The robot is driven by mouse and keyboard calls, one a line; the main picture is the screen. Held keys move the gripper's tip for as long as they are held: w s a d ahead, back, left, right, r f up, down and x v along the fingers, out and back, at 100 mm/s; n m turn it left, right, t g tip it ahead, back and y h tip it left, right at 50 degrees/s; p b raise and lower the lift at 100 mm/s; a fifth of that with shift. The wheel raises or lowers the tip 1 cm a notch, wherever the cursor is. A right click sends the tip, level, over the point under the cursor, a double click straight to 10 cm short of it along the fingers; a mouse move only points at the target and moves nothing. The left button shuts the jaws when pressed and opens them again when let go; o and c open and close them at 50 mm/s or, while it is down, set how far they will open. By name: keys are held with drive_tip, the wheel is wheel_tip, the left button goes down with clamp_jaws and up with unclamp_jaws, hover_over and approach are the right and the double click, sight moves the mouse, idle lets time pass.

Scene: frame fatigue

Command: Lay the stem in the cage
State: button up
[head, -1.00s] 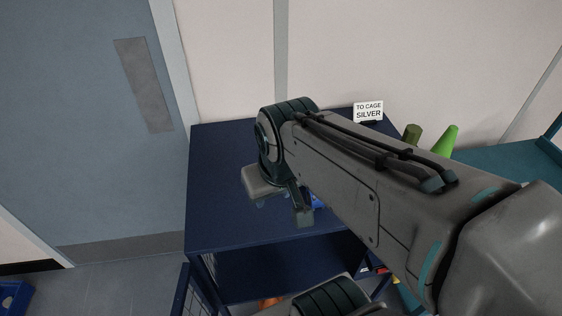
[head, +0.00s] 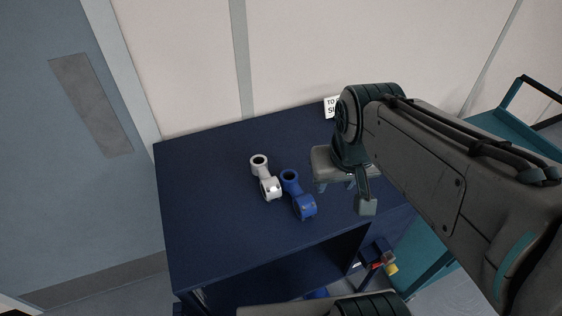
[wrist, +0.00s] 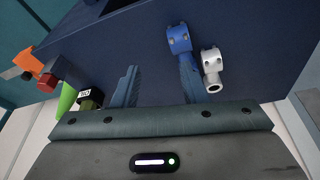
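A silver stem (head: 266,177) lies on the dark blue table (head: 215,230), with a blue stem (head: 298,195) close to its right. Both have a ring-like end and a clamp-like end. My gripper (head: 336,186) is over the table, just right of the blue stem. In the wrist view my gripper (wrist: 157,72) is open with nothing between its fingers. There the blue stem (wrist: 179,40) is by the right finger, and the silver stem (wrist: 211,66) is farther right. I cannot make out the cage clearly.
A white sign (head: 331,108) at the table's back is partly hidden by my arm. A teal cart (head: 490,122) stands right. The wrist view shows a green cone (wrist: 66,99), an olive cylinder (wrist: 91,98) and an orange piece (wrist: 27,61). The table's left part is clear.

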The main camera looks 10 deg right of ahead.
drive_tip(key=w+a+n+g+b, duration=0.1)
drive_tip(key=w+a+b, duration=0.1)
drive_tip(key=w+a, duration=0.45)
drive_tip(key=n+g+b, duration=0.2)
hover_over(265, 174)
drive_tip(key=f, duration=0.9)
drive_tip(key=shift+w+a+f, duration=0.2)
drive_tip(key=shift+w+f, duration=0.1)
drive_tip(key=shift+f, duration=0.1)
drive_tip(key=shift+s+d+f+p, duration=0.15)
drive_tip(key=shift+f+p, duration=0.15)
drive_tip(key=shift+f, duration=1.1)
drive_tip(key=shift+s+d+f+p, duration=0.15)
drive_tip(key=shift+f+p, duration=0.1)
drive_tip(key=shift+f, duration=1.1)
drive_tip(key=shift+a+r, duration=0.1)
clamp_jaws()
